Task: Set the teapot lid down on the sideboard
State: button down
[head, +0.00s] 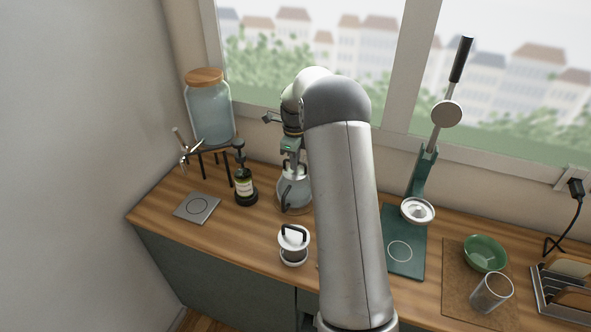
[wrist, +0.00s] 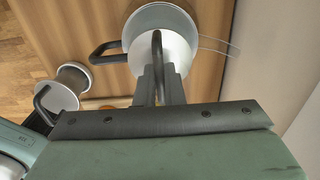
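The teapot (head: 297,193) is a grey-blue pot with a black side handle on the wooden sideboard (head: 240,230), left of my arm. It also shows at the top of the wrist view (wrist: 150,18), with a thin spout to the right. The teapot lid (wrist: 178,52) is a pale disc with a dark loop handle. My gripper (wrist: 161,75) is shut on that loop, one finger on each side. In the head view my gripper (head: 292,150) is right above the teapot. The lid overlaps the pot's mouth; I cannot tell whether it rests there or hangs above.
A canister with a white, black-handled lid (head: 294,240) stands in front of the teapot. A dark bottle (head: 245,188), grey plate (head: 197,208) and jar on a stand (head: 211,115) are left. A green press (head: 405,262) is right. Bare wood lies around the grey plate.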

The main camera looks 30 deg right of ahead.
jog(key=shift+r, duration=0.1)
notch_tip(320, 180, up, 10)
jog(key=p, duration=0.6)
dwell(0.9)
dwell(0.5)
